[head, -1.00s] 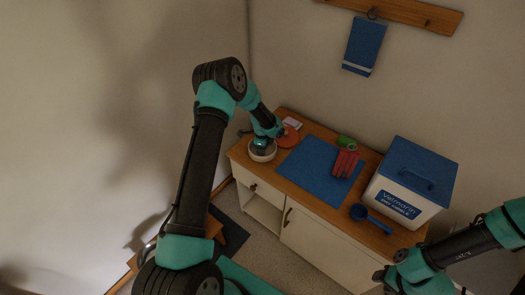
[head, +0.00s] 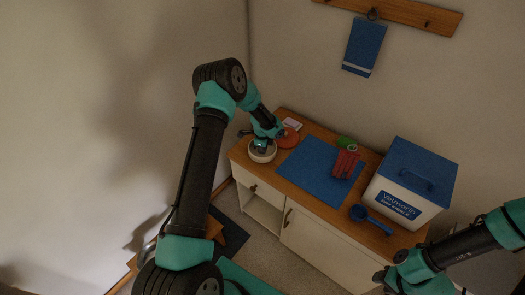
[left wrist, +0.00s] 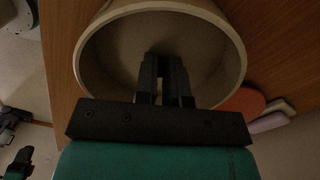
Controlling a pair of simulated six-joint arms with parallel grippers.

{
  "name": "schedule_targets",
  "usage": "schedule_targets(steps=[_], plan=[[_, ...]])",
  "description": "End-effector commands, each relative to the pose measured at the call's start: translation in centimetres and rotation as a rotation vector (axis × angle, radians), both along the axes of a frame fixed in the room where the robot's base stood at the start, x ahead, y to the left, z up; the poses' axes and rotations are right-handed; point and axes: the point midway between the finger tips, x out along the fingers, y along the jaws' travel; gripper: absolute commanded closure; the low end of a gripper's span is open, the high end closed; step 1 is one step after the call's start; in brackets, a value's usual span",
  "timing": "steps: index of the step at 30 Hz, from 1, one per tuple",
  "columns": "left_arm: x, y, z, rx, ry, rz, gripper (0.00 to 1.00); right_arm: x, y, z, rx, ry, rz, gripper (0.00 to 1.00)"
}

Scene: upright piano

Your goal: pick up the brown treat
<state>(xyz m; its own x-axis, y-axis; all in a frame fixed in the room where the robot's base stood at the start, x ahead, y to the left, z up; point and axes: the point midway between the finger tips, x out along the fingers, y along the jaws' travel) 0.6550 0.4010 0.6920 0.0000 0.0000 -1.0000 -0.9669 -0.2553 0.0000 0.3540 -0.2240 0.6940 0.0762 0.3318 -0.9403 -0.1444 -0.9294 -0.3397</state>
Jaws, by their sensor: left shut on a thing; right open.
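My left gripper (left wrist: 166,78) reaches down into a round off-white bowl (left wrist: 240,50). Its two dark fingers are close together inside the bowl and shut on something. No brown treat can be made out separately; what is between the fingers is too dark and hidden to see clearly. In the head view the bowl (head: 271,155) stands at the left end of the wooden cabinet top, with my left gripper (head: 262,149) over and in it. My right gripper (head: 380,277) is at the lower right, open, in front of the cabinet and away from the bowl.
An orange-red disc (head: 290,137) and a pale item (head: 292,124) lie close behind the bowl. A blue mat (head: 308,168), red item (head: 346,163), green item (head: 346,142), blue scoop (head: 359,213) and white lidded bin (head: 400,195) are farther right. A blue towel (head: 364,45) hangs above.

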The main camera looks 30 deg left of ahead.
Motion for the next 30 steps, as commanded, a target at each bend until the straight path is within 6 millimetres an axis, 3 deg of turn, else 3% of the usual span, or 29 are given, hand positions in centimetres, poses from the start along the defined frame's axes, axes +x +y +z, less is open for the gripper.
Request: schedule_targets(steps=[7, 14, 30], plan=[[0.1, 0.0, 0.8, 0.001, -0.002, 0.000, 1.00, 0.0, 0.0, 0.0, 0.000, 0.000, 0.000, 0.57], [0.1, 0.0, 3.6, 0.001, -0.003, 0.000, 1.00, 0.0, 0.0, 0.0, 0.000, 0.000, 0.000, 0.57], [-8.0, -4.8, 4.4, 0.000, 0.002, -0.002, 1.00, 0.0, 0.0, 0.0, 0.000, 0.000, 0.000, 0.57]])
